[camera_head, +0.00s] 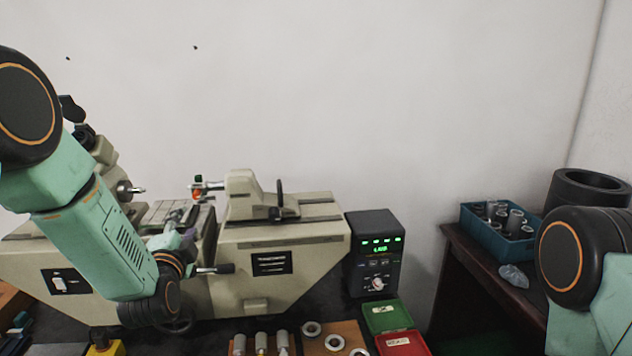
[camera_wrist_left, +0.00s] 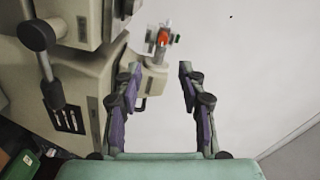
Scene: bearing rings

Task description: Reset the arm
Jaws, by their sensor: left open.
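My left arm (camera_head: 100,235) is mint green with black joints and comes in from the left, across the front of the beige machine (camera_head: 285,255). My left gripper (camera_head: 184,226) is in front of the machine's bed, partly hidden by my own wrist. In the left wrist view the left gripper (camera_wrist_left: 157,72) has its two purple and black fingers spread apart, with nothing between them. Beyond them are a blank wall and the machine's orange-tipped part (camera_wrist_left: 163,37). Of my right arm, only links (camera_head: 585,270) show at the right edge; its gripper is out of the frame.
A black control box (camera_head: 375,255) with green digits stands right of the machine. A blue crate (camera_head: 484,232) of parts stands on the dark side table (camera_head: 462,262).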

